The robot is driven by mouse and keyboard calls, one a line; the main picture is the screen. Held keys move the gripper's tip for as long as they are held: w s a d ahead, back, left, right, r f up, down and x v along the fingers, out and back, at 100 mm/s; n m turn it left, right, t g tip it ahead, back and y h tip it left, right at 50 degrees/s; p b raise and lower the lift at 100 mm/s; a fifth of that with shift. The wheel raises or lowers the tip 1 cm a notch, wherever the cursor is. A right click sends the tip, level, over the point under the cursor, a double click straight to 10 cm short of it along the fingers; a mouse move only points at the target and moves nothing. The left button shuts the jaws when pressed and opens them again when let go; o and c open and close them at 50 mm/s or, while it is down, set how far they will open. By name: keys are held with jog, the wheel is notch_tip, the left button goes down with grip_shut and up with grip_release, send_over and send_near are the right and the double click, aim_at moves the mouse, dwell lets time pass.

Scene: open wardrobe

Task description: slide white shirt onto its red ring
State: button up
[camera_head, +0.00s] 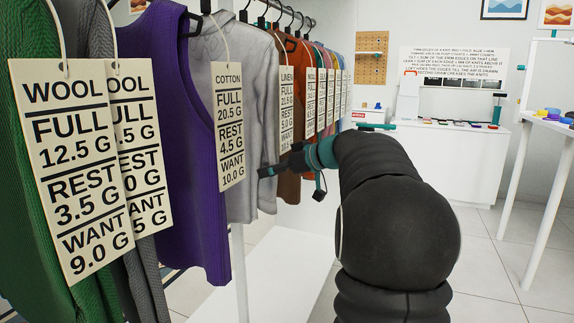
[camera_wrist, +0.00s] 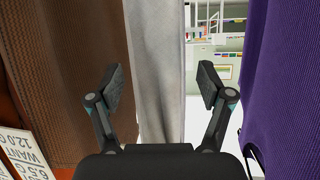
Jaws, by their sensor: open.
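The white shirt (camera_head: 252,75) hangs in the row of clothes, between a purple garment and a brown one. A tag reading cotton (camera_head: 228,125) hangs in front of it. My gripper (camera_head: 268,172) is at the shirt's front edge, about level with the lower part of the tag. In the wrist view my gripper (camera_wrist: 160,86) is open, and the white shirt (camera_wrist: 158,60) shows as a narrow strip between its fingers. The fingers look apart from the cloth. I cannot make out a red ring in either view.
The purple garment (camera_head: 185,130) and the brown garment (camera_wrist: 75,70) flank the shirt closely. Green and grey wool garments hang nearer, several tagged ones farther along the rail. A white counter (camera_head: 450,150) stands at the back. The floor right of the wardrobe is mostly clear.

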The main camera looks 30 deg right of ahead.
jog(key=shift+w+a+f, duration=0.25)
jog(key=shift+w, duration=0.2)
grip_shut()
jog(key=s+a+b, duration=0.8)
jog(key=a+b, duration=0.1)
jog(key=a, duration=0.1)
dwell(1.1)
jog(key=shift+a, duration=0.1)
